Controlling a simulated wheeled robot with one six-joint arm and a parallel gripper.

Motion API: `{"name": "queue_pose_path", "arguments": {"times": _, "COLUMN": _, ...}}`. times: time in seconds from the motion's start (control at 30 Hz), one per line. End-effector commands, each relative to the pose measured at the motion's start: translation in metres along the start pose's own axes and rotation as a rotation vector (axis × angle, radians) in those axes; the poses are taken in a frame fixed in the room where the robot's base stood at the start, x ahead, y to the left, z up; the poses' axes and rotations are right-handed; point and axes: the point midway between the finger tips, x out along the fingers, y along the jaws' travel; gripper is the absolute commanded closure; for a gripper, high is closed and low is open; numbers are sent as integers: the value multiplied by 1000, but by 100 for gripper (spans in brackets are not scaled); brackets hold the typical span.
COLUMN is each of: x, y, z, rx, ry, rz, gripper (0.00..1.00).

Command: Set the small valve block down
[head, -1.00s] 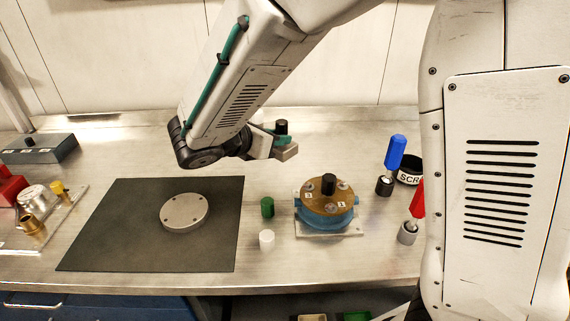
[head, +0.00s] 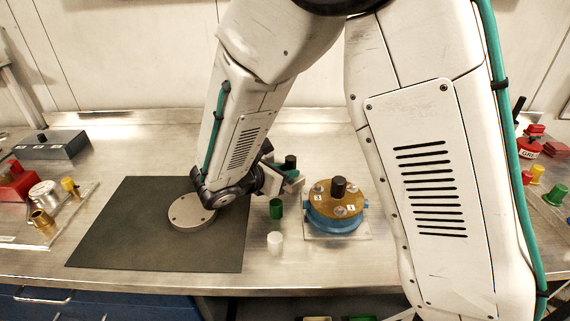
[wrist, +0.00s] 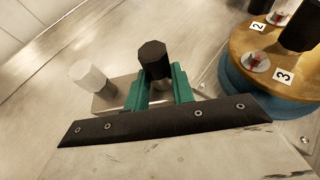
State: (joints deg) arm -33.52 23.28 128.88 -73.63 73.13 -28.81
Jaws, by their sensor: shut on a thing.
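The small valve block is a flat grey block with a black knob (wrist: 153,58). It shows in the wrist view between the green fingers of my gripper (wrist: 158,88), which is shut on it. In the head view, my gripper (head: 284,174) holds the block low over the bench, behind the green cylinder and left of the round blue-and-brown valve body. The black knob (head: 290,161) points up there. My fingers hide part of the block, and I cannot tell whether its underside touches the bench.
A green cylinder (head: 276,208) and a white cylinder (head: 275,242) stand left of the valve body (head: 334,208), which sits on a clear plate. A grey disc (head: 191,212) lies on the dark mat (head: 105,240). Bare bench lies behind my gripper.

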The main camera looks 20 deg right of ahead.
Motion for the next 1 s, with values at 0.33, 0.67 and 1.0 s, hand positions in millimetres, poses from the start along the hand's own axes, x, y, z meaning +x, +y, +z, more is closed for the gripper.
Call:
{"name": "queue_pose_path", "arguments": {"times": 0.33, "x": 1, "y": 0, "z": -2, "rx": 1, "ry": 0, "rz": 0, "gripper": 62}}
{"name": "queue_pose_path", "arguments": {"times": 0.67, "x": 0, "y": 0, "z": -1, "rx": 1, "ry": 0, "rz": 0, "gripper": 54}}
{"name": "queue_pose_path", "arguments": {"times": 1.0, "x": -52, "y": 1, "z": 1, "rx": 1, "ry": 0, "rz": 6, "gripper": 54}}
